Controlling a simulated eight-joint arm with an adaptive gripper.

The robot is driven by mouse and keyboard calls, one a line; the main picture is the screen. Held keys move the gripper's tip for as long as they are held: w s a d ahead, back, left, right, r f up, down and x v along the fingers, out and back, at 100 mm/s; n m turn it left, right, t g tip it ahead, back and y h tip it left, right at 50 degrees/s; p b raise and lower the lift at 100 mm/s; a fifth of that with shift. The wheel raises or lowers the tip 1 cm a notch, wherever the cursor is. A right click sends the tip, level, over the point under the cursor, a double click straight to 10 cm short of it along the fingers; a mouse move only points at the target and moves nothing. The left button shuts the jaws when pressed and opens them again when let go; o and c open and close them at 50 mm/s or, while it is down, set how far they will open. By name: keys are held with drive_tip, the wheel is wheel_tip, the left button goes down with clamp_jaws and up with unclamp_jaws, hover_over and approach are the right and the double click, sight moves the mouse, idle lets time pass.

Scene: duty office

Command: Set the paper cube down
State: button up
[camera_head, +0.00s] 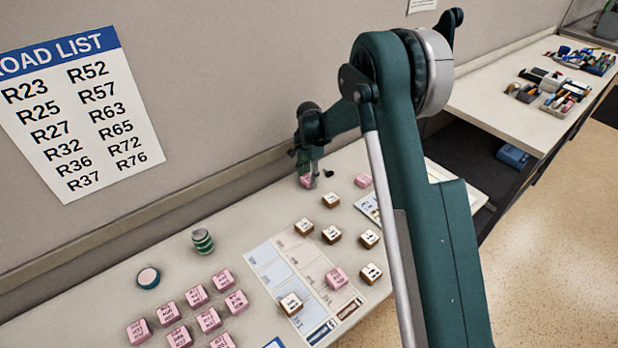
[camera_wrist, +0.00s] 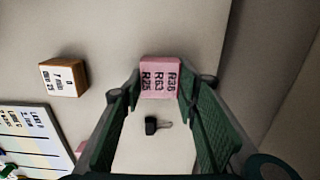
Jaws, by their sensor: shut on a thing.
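The pink paper cube (camera_wrist: 160,77) sits between the fingertips of my gripper (camera_wrist: 160,88) in the wrist view. Its face carries rows of printed codes, such as R25 and R63. In the head view my gripper (camera_head: 307,166) points down at the back of the table near the wall, with the pink cube (camera_head: 307,182) at its tips. The cube is low over the pale tabletop (camera_head: 225,254). I cannot tell whether its underside touches it. My gripper is shut on the cube, and its fingers partly cover it in the head view.
A small black clip-like object (camera_head: 328,173) and another pink cube (camera_head: 363,180) lie right of my gripper. Several brown-and-white blocks (camera_head: 331,200) stand nearer. A gridded sheet (camera_head: 272,262), several pink cubes (camera_head: 223,280) and a green can (camera_head: 202,241) are farther left. The wall is close behind.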

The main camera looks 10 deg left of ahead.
sight(309, 177)
drive_tip(key=shift+f, duration=0.1)
drive_tip(key=o, duration=0.9)
wheel_tip(309, 177, up, 12)
drive_tip(key=shift+r+p, duration=0.15)
drive_tip(key=shift+p, duration=0.3)
idle(0.7)
